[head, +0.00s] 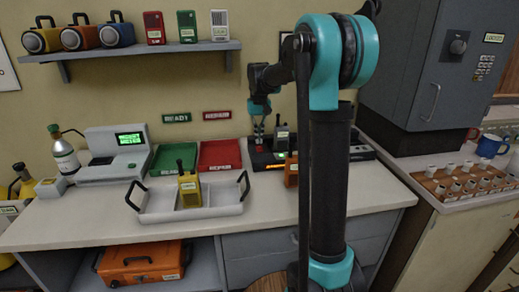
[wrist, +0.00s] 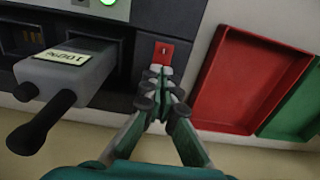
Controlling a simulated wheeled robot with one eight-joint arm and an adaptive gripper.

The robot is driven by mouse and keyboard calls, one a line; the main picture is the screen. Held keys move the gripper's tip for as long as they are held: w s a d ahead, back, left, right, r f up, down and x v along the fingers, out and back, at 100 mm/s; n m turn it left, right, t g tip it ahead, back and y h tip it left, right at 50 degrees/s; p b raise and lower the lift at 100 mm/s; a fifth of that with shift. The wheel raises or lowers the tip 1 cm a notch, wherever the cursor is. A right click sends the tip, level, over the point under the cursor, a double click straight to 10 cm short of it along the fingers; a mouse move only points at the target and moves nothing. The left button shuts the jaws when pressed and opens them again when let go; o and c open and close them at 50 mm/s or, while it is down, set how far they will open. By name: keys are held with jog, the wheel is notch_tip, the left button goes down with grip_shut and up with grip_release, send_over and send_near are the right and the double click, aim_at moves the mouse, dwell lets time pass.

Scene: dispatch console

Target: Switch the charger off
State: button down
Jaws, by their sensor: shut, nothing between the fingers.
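The charger (head: 258,159) is a long black unit on the counter, partly hidden by my arm in the head view. In the wrist view the charger (wrist: 142,42) carries a red switch (wrist: 164,53) on its end panel and a lit green lamp (wrist: 108,3). A grey radio (wrist: 68,72) with a pale label sits in a charger slot; it also shows in the head view (head: 282,139). My gripper (wrist: 159,73) is shut and empty, its fingertips right beside the red switch. I cannot tell whether they touch it. In the head view my gripper (head: 259,133) is above the charger's left end.
A red tray (wrist: 238,75) and a green tray (wrist: 298,112) lie beside the charger. A yellow radio (head: 188,190) stands in a white carrier (head: 157,217). An orange radio (head: 291,174) stands before the charger. A grey cabinet (head: 405,65) is at the right.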

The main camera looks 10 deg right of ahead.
aim_at(259, 147)
jog(key=shift+f, duration=1)
dwell(1.0)
jog(key=shift+r, duration=3.5)
jog(key=shift+s, duration=0.1)
